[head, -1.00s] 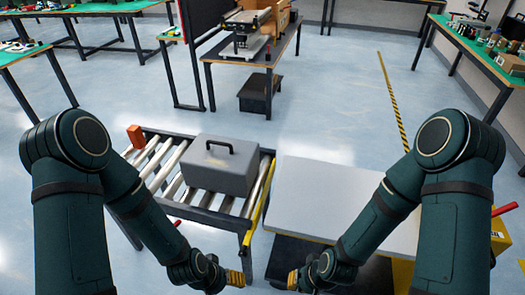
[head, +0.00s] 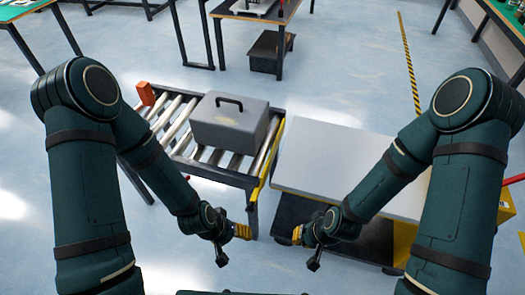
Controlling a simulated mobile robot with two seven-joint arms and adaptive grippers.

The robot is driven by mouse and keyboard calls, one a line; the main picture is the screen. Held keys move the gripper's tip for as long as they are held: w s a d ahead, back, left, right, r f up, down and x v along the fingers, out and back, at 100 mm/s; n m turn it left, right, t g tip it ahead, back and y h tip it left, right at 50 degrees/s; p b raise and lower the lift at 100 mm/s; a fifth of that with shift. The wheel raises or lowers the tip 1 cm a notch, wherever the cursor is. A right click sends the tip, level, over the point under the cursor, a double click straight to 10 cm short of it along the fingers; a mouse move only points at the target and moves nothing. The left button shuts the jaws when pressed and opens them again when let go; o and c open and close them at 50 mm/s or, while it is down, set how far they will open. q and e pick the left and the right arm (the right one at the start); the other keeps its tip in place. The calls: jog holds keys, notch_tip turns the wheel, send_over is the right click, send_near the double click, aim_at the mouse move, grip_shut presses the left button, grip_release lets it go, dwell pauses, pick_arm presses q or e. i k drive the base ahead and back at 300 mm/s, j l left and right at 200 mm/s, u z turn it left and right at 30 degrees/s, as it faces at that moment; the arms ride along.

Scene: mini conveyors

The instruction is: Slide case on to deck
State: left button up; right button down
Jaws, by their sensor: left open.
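A grey case (head: 230,124) with a black top handle sits upright on the rollers of a small conveyor (head: 190,165), near its right end. A flat light-grey deck (head: 335,160) stands to the right, beyond a yellow bar (head: 270,160) at the conveyor's end. My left gripper (head: 241,231) is open, low in front of the conveyor's near right corner and apart from the case. My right gripper (head: 298,234) is in front of the deck's near left side; its jaws are too small to read. Neither gripper touches the case.
An orange block (head: 146,93) stands at the conveyor's far left corner. A dark workbench (head: 257,12) is behind, with a black box (head: 271,50) under it. The floor between the conveyor and that bench is clear. A striped floor line (head: 409,60) runs at the right.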

aim_at(231, 122)
jog(key=i+j+z, duration=0.1)
jog(key=j+z, duration=0.15)
jog(key=j, duration=0.25)
jog(key=j+z, duration=0.25)
jog(key=j, duration=0.25)
jog(key=i+j+z, duration=0.15)
jog(key=j, duration=0.15)
jog(key=i+j+z, duration=0.15)
jog(key=j+z, duration=0.1)
jog(key=j, duration=0.3)
jog(key=i, duration=0.25)
